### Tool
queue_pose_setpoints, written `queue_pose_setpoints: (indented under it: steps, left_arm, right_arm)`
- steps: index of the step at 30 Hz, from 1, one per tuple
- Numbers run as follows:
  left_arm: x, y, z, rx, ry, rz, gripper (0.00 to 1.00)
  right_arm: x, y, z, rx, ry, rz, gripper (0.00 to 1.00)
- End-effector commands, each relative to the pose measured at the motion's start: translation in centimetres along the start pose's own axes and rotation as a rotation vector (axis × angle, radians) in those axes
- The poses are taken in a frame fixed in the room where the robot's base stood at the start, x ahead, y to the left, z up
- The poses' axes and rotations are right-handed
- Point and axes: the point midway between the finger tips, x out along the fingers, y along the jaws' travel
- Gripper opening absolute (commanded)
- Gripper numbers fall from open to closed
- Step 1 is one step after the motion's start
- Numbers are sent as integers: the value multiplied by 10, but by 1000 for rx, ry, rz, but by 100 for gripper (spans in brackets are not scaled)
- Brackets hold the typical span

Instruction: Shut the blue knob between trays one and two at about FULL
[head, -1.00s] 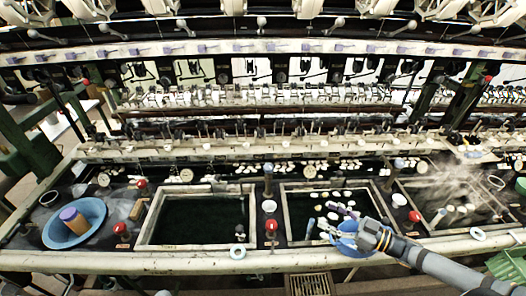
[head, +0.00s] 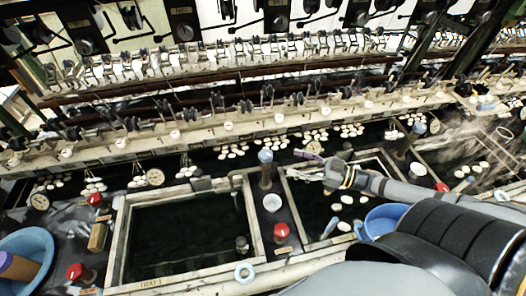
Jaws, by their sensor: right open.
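The blue-topped knob (head: 265,157) stands upright on a short dark post, on the divider between tray one (head: 118,245) and the tray to its right, tray two (head: 300,218). Tray one carries a "TRAY 1" label on its front rim. Any FULL mark near the knob is too small to read. My right gripper (head: 308,165) is open and empty, reaching in from the right over the back of tray two. Its fingers point left toward the knob and are a short gap from it, not touching. My left gripper is not in view.
A white cup (head: 272,202) and a red knob (head: 281,231) stand on the same divider, in front of the blue knob. A blue bowl (head: 378,222) sits at tray two's right, partly behind my arm. Another blue bowl (head: 38,246) is at far left. Steam rises at right.

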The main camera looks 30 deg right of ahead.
Motion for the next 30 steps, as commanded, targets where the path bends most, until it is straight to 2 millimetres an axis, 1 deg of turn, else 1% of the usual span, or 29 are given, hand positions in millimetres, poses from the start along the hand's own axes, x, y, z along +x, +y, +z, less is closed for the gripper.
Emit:
queue_pose_setpoints:
  steps: [1,3,5,6,8,12,15,18,21,30]
  left_arm:
    - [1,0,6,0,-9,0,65]
    - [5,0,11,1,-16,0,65]
    - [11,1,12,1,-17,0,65]
    - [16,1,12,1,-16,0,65]
    - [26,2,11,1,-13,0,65]
    - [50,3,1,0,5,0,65]
    - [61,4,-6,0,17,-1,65]
    - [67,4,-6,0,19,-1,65]
    - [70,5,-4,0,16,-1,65]
    - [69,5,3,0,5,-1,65]
  right_arm:
    - [1,0,0,0,1,0,65]
    - [7,0,1,-1,2,-1,65]
    - [16,0,3,-1,4,-1,65]
    - [23,0,3,-2,6,-1,65]
    - [37,0,5,-3,7,-1,65]
    - [69,0,8,-3,6,-1,65]
    - [86,0,5,-2,5,0,65]
    - [97,0,3,-1,2,-2,65]
    - [103,0,1,-1,1,0,65]
    - [105,0,-1,0,-1,0,65]
